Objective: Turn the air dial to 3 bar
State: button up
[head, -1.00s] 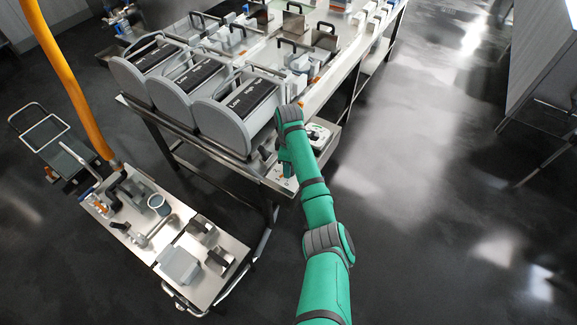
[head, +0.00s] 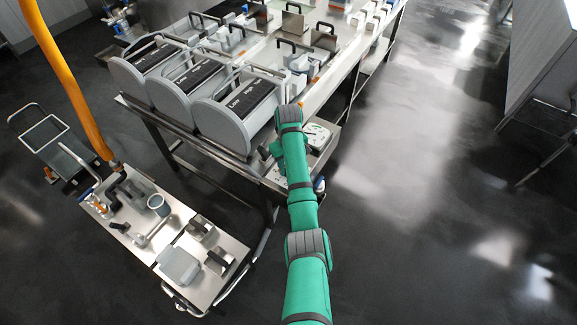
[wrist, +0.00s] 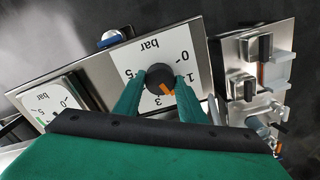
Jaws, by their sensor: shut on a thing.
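The air dial is a round black knob (wrist: 156,69) on a white scale plate (wrist: 132,60) marked bar, 0, 1, 3 and 5. My gripper (wrist: 161,80) is shut on the knob, one green finger on each side. In the head view my green arm hides the dial. A white gauge (wrist: 46,99), also marked bar, sits left of the dial in the wrist view. It also shows in the head view (head: 318,135); its needle is too small to read.
A blue knob (wrist: 111,38) is by the panel edge. A trolley with metal parts (head: 205,295) stands at lower left.

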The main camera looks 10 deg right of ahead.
jog(key=m, duration=0.4)
jog(key=shift+s+d+f+m, duration=0.1)
jog(key=shift+s+f+m, duration=0.05)
jog(key=shift+m, duration=1.75)
jog(key=o, duration=1)
jog(key=shift+o, duration=0.2)
